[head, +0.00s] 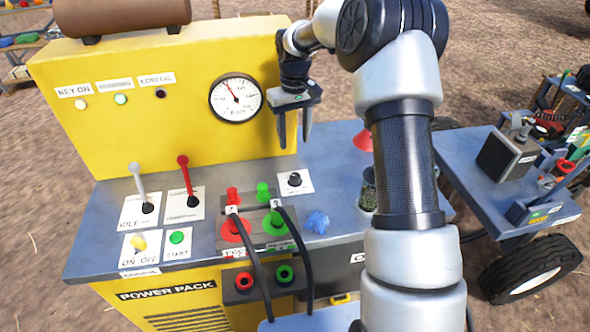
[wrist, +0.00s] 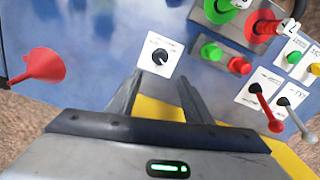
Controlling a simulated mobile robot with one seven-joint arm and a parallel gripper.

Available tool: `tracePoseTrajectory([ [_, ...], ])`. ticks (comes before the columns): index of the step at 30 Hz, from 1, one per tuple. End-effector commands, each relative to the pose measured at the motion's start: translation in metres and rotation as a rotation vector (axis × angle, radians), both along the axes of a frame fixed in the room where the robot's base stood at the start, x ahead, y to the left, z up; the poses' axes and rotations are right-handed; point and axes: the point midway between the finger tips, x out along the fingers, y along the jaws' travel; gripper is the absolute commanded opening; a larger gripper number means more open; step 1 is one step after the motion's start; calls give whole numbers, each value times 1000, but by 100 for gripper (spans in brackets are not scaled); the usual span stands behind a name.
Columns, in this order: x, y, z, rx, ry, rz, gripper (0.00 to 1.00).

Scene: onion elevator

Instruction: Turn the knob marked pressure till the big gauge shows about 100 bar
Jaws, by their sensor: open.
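The big round gauge (head: 236,98) is on the yellow upright panel. Its needle points up and slightly left; its numbers are too small to read. A small black knob (head: 295,180) sits on a white plate on the grey-blue deck, right of the green fitting. The plate's label is too small to read. The knob also shows in the wrist view (wrist: 159,57), just beyond the fingertips, with a pale pointer line on it. My gripper (head: 294,146) points down above the knob, open and empty, apart from it. Its two fingers also show in the wrist view (wrist: 160,84).
Red and green hose couplings (head: 262,196) with black hoses stand left of the knob. A red funnel (wrist: 38,80) stands to the right on the deck. A white lever (head: 139,184) and a red lever (head: 187,178) rise farther left.

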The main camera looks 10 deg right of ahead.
Motion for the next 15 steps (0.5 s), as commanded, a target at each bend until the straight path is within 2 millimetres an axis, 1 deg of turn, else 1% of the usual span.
tracePoseTrajectory([
  [1,-1,0,-14,1,6,0,46],
  [3,-1,0,-29,0,5,1,46],
  [9,-1,0,-73,0,4,1,46],
  [15,-1,0,-111,0,3,1,46],
])
